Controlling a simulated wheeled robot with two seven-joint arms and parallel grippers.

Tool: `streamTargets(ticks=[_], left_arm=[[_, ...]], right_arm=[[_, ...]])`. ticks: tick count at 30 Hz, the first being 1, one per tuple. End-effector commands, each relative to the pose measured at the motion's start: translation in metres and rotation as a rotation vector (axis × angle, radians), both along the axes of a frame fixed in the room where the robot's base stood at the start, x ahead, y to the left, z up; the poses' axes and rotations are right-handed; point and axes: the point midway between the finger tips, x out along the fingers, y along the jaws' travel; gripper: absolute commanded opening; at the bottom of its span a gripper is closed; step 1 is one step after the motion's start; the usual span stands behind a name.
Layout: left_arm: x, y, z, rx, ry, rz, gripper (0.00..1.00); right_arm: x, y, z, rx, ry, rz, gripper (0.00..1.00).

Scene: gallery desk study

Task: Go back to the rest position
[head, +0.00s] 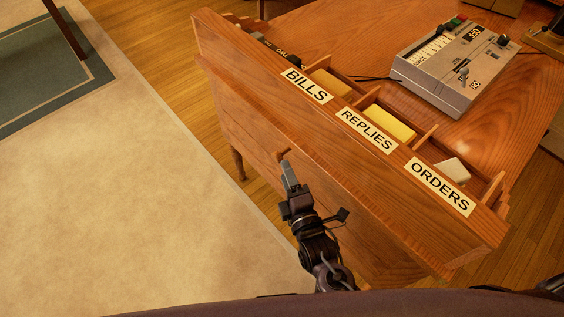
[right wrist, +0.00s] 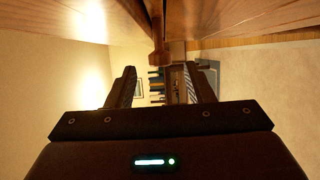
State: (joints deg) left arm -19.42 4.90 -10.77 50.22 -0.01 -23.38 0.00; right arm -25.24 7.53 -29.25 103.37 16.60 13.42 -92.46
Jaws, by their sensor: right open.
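My right gripper (head: 288,168) is open beside the front of the wooden desk (head: 390,220), close to a small wooden knob (head: 283,154) on that front. In the right wrist view the two fingers of the right gripper (right wrist: 162,88) stand apart with nothing gripped. The knob (right wrist: 157,52) appears just beyond and between the fingertips; I cannot tell whether it touches them. My left gripper is not in view.
Compartments labelled BILLS (head: 306,85), REPLIES (head: 367,130) and ORDERS (head: 440,187) run along the desk edge, with a yellow pad (head: 388,122) in the middle one. A grey device (head: 456,65) stands behind. Open carpet (head: 110,200) lies to the left.

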Motion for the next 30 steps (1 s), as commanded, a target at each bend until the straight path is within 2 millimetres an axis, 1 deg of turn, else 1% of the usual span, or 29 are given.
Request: streamTargets(ticks=[1, 5, 20, 22, 23, 25, 26, 29, 30], left_arm=[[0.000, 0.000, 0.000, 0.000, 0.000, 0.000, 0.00], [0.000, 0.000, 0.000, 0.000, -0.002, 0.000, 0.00], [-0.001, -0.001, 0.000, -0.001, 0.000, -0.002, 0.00], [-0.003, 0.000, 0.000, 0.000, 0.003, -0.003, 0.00], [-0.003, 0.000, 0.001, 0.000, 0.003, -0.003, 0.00], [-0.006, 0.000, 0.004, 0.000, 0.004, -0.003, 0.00], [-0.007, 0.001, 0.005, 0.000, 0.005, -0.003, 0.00], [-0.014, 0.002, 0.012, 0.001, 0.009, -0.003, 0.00], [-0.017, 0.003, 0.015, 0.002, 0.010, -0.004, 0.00]], right_arm=[[-0.006, -0.001, 0.000, 0.001, 0.001, 0.000, 0.48], [-0.011, -0.003, 0.000, 0.001, 0.000, 0.000, 0.48], [-0.011, -0.003, 0.000, 0.001, 0.000, 0.000, 0.48], [-0.011, -0.003, -0.004, 0.007, 0.013, 0.000, 0.48], [-0.012, -0.004, -0.008, 0.013, 0.027, 0.001, 0.48], [-0.013, -0.007, -0.028, 0.041, 0.088, 0.002, 0.48], [-0.014, -0.009, -0.041, 0.060, 0.128, 0.002, 0.48], [-0.026, -0.024, -0.100, 0.154, 0.312, -0.024, 0.48], [-0.033, -0.032, -0.128, 0.202, 0.400, -0.048, 0.48]])
